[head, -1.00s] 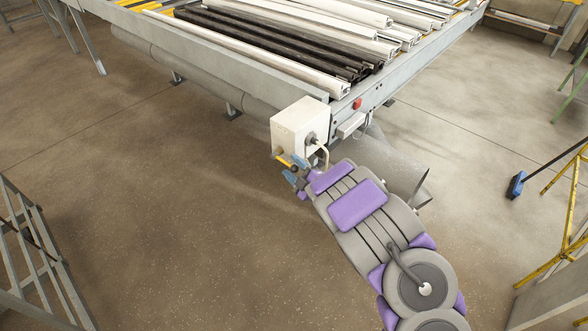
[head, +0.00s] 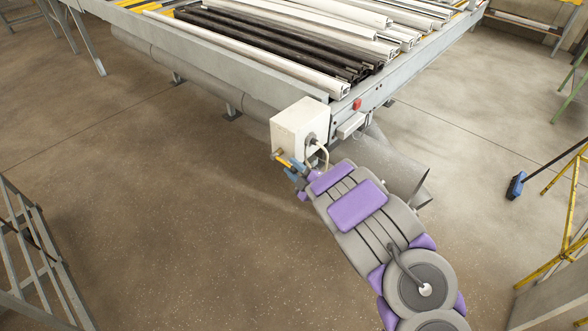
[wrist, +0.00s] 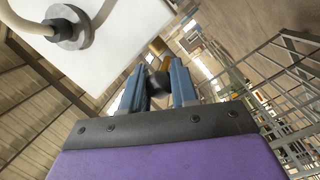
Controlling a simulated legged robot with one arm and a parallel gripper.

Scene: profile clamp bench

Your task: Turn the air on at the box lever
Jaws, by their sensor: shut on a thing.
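The white air box (head: 297,124) is fixed at the near corner of the bench. Its small yellow lever (head: 283,160) sticks out low on its near side, beside a brass-coloured fitting. My gripper (head: 292,168) is at the lever's outer end, its blue fingers closed around it. In the wrist view the two blue fingers of my gripper (wrist: 157,88) stand on either side of a dark rounded piece, which seems to be the lever's end. The white box (wrist: 120,45) fills the upper left there.
A pale hose (head: 323,152) leaves a round gland on the box close to my gripper. A red button (head: 357,104) sits on the bench frame. White and dark profiles (head: 270,45) lie on the bench. Open floor (head: 170,210) lies to the left.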

